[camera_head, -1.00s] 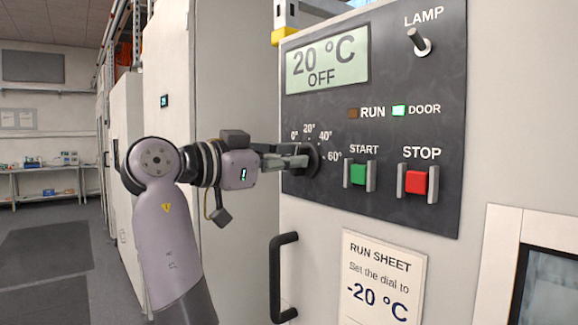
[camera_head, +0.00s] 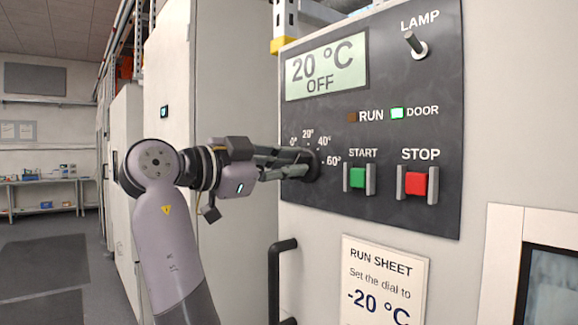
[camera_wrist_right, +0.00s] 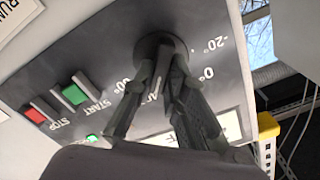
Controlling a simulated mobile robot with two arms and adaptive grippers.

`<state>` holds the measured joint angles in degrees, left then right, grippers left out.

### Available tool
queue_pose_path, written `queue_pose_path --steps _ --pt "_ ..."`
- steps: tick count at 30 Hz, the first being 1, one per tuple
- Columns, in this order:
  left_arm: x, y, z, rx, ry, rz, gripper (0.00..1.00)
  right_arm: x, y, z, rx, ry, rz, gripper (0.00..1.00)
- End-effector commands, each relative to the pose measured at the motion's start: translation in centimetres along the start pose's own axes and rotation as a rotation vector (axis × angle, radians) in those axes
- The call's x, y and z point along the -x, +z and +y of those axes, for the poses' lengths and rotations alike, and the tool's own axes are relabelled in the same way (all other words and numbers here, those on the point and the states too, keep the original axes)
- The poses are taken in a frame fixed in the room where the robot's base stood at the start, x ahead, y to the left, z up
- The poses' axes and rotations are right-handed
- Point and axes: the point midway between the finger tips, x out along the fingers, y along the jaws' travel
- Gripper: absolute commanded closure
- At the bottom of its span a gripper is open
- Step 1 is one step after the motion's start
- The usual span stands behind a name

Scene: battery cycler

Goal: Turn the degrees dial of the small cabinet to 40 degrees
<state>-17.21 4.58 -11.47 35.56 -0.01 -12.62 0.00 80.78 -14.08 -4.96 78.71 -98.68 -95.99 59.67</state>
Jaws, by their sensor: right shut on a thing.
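The black degrees dial (camera_head: 314,164) is on the dark control panel (camera_head: 420,95) of the small cabinet, with marks at 0°, 20°, 40° and 60° around it. My right gripper (camera_head: 296,163) is shut on the dial, coming from the left. The wrist view shows the round dial base (camera_wrist_right: 163,46) with the fingers (camera_wrist_right: 156,72) on either side of its grip. The fingers hide the dial's pointer, so I cannot tell its setting. The display (camera_head: 326,73) reads 20 °C and OFF. My left gripper is not in view.
The green START button (camera_head: 358,177) and red STOP button (camera_head: 415,184) sit right of the dial between guards. The LAMP switch (camera_head: 416,44) is above. A black door handle (camera_head: 282,275) and a run sheet (camera_head: 384,282) reading -20 °C are below.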

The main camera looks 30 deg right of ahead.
Motion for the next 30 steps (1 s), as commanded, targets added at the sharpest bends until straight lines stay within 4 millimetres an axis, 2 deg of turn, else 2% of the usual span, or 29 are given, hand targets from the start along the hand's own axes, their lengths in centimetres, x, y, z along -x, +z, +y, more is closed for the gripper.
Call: queue_pose_path --steps 5,6,15,25,30 --pt "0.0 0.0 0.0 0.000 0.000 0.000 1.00 0.0 -0.1 -0.1 0.000 -0.002 0.002 1.00" --pt "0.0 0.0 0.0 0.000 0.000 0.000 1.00 0.0 -0.1 -0.1 0.000 -0.002 0.003 0.85" --pt "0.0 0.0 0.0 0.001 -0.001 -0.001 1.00 0.0 -0.1 0.0 0.001 -0.001 0.001 0.67" --pt "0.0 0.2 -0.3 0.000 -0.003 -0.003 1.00 0.4 0.0 0.0 0.002 -0.001 0.000 0.67" --pt "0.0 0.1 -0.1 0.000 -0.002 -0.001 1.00 2.8 0.0 -0.1 0.003 -0.004 -0.001 0.67"
